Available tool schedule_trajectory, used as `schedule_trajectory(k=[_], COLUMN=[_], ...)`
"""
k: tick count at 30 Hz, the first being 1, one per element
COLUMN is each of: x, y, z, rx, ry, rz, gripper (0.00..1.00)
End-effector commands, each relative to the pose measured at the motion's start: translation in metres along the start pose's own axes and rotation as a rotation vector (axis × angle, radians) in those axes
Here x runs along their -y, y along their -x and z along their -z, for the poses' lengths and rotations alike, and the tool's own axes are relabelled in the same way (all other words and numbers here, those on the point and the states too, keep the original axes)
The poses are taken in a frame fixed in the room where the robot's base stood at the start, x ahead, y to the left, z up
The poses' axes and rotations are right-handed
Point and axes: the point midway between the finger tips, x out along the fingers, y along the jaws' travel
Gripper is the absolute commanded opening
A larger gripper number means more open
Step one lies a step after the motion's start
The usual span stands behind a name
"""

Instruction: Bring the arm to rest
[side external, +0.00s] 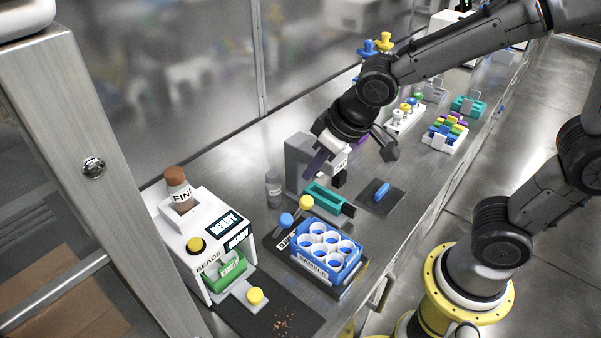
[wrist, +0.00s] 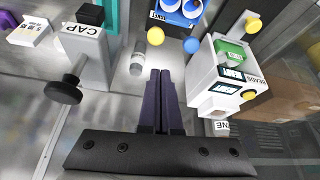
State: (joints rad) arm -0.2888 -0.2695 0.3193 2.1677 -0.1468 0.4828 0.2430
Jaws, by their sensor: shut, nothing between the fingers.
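My gripper (side external: 314,168) hangs above the bench, with its dark purple fingers pointing down beside the grey CAP stand (side external: 297,160). In the wrist view my gripper (wrist: 160,73) has both fingers side by side, shut and empty. The bench lies below the fingertips; whether they touch the stand cannot be told from the side view. In the wrist view the CAP stand (wrist: 92,55) is to the left of the fingers, and a clear bottle (wrist: 137,64) shows just beyond them to the left.
The white BEADS machine (side external: 205,240) stands at the left, right of my fingers in the wrist view. A blue rack of white cups (side external: 322,262), a teal tray (side external: 322,196) and a dark pad with a blue item (side external: 381,192) lie nearby. Coloured racks (side external: 445,135) stand farther back.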

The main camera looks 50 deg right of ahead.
Motion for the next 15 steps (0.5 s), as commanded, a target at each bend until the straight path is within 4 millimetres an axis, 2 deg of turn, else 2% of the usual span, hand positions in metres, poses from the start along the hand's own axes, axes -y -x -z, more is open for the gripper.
schedule_trajectory(k=[5,15], x=[0.0009,0.0008], y=[0.0126,0.0141], z=[-0.0048,-0.0054], rx=[-0.001,0.000], ry=[0.000,0.000], rz=[0.000,0.000], gripper=[0.00,0.00])
